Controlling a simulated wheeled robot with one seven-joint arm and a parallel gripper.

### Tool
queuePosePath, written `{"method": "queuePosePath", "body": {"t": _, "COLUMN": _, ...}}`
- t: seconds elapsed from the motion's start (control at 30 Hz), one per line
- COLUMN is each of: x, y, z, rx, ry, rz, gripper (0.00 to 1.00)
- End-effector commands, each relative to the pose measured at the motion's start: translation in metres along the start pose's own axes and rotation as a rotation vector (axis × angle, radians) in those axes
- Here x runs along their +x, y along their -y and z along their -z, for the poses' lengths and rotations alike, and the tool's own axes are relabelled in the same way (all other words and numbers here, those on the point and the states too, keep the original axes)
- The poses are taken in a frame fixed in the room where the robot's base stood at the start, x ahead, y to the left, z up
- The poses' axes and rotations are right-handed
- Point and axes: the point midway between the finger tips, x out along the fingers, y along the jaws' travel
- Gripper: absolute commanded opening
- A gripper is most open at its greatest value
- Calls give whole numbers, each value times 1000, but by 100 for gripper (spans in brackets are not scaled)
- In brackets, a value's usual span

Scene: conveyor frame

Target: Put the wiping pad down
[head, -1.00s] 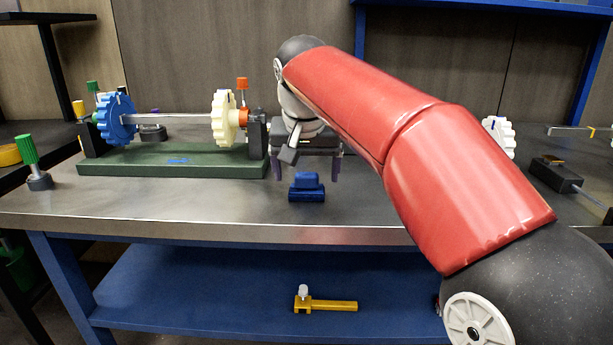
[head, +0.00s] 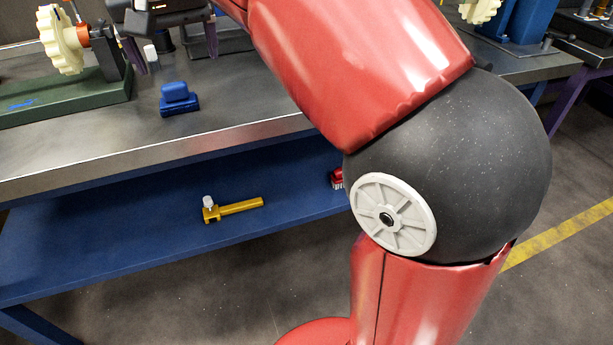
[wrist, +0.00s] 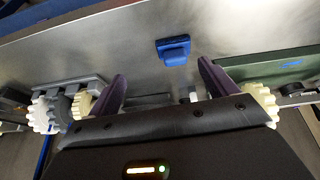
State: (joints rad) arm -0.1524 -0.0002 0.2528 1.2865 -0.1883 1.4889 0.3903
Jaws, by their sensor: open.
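The blue wiping pad (head: 178,98), with its raised grip block, rests on the steel bench top (head: 240,112) near the front edge. It also shows in the wrist view (wrist: 173,50), on the bare metal beyond my fingertips. My gripper (head: 173,46) is at the top of the head view, above and behind the pad in the picture. Its two purple fingers are spread wide apart with nothing held between them. The wrist view shows the same open fingers (wrist: 164,82), with a clear gap to the pad. My gripper's upper part is cut off in the head view.
A green fixture base (head: 70,100) with a cream gear (head: 62,40) stands left of the pad. A yellow tool (head: 232,208) and a red brush-like item (head: 337,178) lie on the blue lower shelf (head: 120,222). Bare bench surrounds the pad.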

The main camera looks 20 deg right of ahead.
Motion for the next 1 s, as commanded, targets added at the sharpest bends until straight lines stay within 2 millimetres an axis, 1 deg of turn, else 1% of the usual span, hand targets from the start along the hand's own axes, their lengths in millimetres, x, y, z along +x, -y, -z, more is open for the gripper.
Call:
{"method": "queuePosePath", "body": {"t": 0.03, "x": 3, "y": -14, "z": -18, "rx": -6, "ry": -6, "rz": -11, "gripper": 85}}
{"method": "queuePosePath", "body": {"t": 0.07, "x": 6, "y": -22, "z": -29, "rx": -10, "ry": -11, "rz": -15, "gripper": 85}}
{"method": "queuePosePath", "body": {"t": 0.1, "x": 12, "y": -33, "z": -45, "rx": -17, "ry": -17, "rz": -19, "gripper": 85}}
{"method": "queuePosePath", "body": {"t": 0.17, "x": 22, "y": -50, "z": -70, "rx": -23, "ry": -25, "rz": -21, "gripper": 85}}
{"method": "queuePosePath", "body": {"t": 0.2, "x": 30, "y": -61, "z": -88, "rx": -24, "ry": -30, "rz": -22, "gripper": 85}}
{"method": "queuePosePath", "body": {"t": 0.27, "x": 43, "y": -77, "z": -116, "rx": -24, "ry": -38, "rz": -19, "gripper": 85}}
{"method": "queuePosePath", "body": {"t": 0.3, "x": 53, "y": -87, "z": -135, "rx": -24, "ry": -43, "rz": -16, "gripper": 85}}
{"method": "queuePosePath", "body": {"t": 0.37, "x": 68, "y": -100, "z": -164, "rx": -19, "ry": -50, "rz": -9, "gripper": 85}}
{"method": "queuePosePath", "body": {"t": 0.4, "x": 78, "y": -107, "z": -182, "rx": -16, "ry": -56, "rz": -3, "gripper": 85}}
{"method": "queuePosePath", "body": {"t": 0.5, "x": 102, "y": -120, "z": -222, "rx": -6, "ry": -69, "rz": 11, "gripper": 85}}
{"method": "queuePosePath", "body": {"t": 0.6, "x": 120, "y": -127, "z": -250, "rx": 0, "ry": -77, "rz": 24, "gripper": 85}}
{"method": "queuePosePath", "body": {"t": 0.7, "x": 130, "y": -130, "z": -265, "rx": 4, "ry": -83, "rz": 30, "gripper": 85}}
{"method": "queuePosePath", "body": {"t": 0.73, "x": 131, "y": -130, "z": -267, "rx": 4, "ry": -85, "rz": 31, "gripper": 85}}
{"method": "queuePosePath", "body": {"t": 0.8, "x": 133, "y": -130, "z": -270, "rx": 4, "ry": -84, "rz": 32, "gripper": 85}}
{"method": "queuePosePath", "body": {"t": 1.0, "x": 133, "y": -130, "z": -269, "rx": 4, "ry": -83, "rz": 32, "gripper": 85}}
